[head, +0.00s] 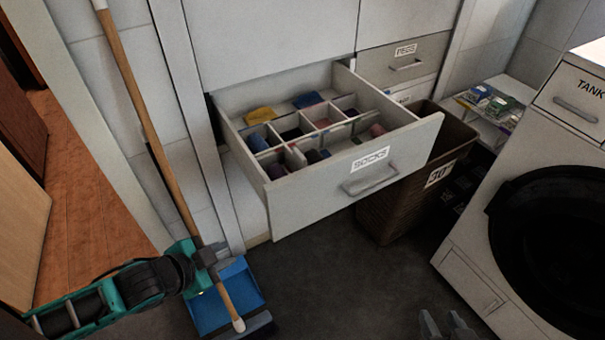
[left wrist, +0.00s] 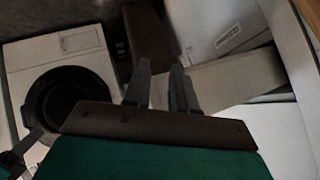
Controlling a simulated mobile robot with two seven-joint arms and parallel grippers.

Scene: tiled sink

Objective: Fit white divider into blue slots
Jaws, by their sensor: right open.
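An open drawer labelled SOCKS (head: 345,185) holds a white grid of dividers (head: 300,137) with coloured rolled items in its cells. I cannot make out a separate loose white divider or any blue slots. My left gripper (head: 212,268) is low and left of the drawer, in front of the wooden handle in the head view. In the left wrist view its two dark fingers (left wrist: 160,85) are apart with nothing between them. My right gripper (head: 446,325) shows only as two dark fingertips, apart, at the bottom edge of the head view.
A wooden handle (head: 135,85) leans at the left, near a blue dustpan (head: 240,285). A brown basket (head: 400,205) stands under the drawer's right side. A white washing machine (head: 470,240) is at right. Dark floor (head: 340,285) is clear in front of the drawer.

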